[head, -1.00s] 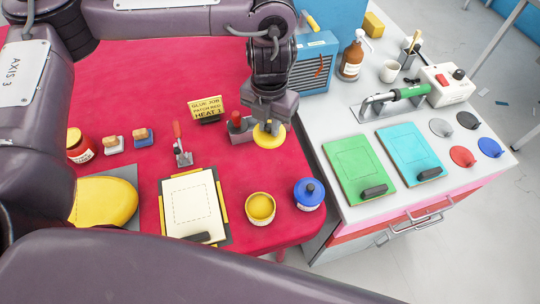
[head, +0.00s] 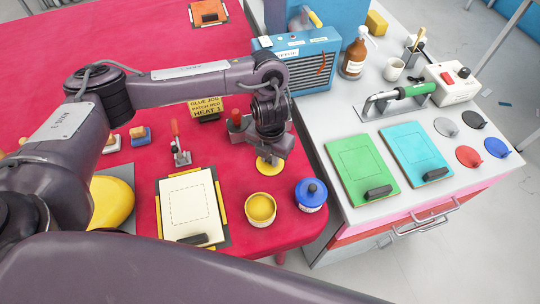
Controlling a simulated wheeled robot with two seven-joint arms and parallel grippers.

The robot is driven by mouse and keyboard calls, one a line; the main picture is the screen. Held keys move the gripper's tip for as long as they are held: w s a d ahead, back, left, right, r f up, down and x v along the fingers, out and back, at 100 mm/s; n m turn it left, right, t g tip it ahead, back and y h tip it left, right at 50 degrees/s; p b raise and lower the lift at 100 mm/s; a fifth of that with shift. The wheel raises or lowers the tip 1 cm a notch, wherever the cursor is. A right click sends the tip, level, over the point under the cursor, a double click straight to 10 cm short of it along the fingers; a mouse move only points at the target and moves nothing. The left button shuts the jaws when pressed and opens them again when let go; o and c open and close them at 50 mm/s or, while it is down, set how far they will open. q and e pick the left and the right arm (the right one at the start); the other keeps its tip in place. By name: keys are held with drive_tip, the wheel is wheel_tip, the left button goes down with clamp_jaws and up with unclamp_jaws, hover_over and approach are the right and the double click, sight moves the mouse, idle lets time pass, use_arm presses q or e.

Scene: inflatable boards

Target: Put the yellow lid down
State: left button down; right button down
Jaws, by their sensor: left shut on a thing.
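The yellow lid (head: 269,168) is a round disc at the right part of the red table, behind the open yellow pot (head: 260,208). My left gripper (head: 268,157) points down over the lid and is shut on its knob, which the fingers hide. The lid is at or very close to the table surface; I cannot tell whether it touches. My right gripper is not in view.
A cream board (head: 187,207) lies to the left. A red-handled clamp (head: 178,146) and a yellow sign (head: 207,107) stand behind. The white bench (head: 340,124) borders on the right.

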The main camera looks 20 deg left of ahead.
sight(270, 158)
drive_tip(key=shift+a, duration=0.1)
use_arm(q)
drive_tip(key=shift+f, duration=0.15)
drive_tip(key=c, duration=1.3)
unclamp_jaws()
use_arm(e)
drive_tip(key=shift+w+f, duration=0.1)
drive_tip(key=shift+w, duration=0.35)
use_arm(q)
drive_tip(key=shift+r, duration=0.65)
wheel_tip(270, 158, up, 11)
drive_tip(key=shift+r+p, duration=0.1)
drive_tip(key=shift+p, duration=0.65)
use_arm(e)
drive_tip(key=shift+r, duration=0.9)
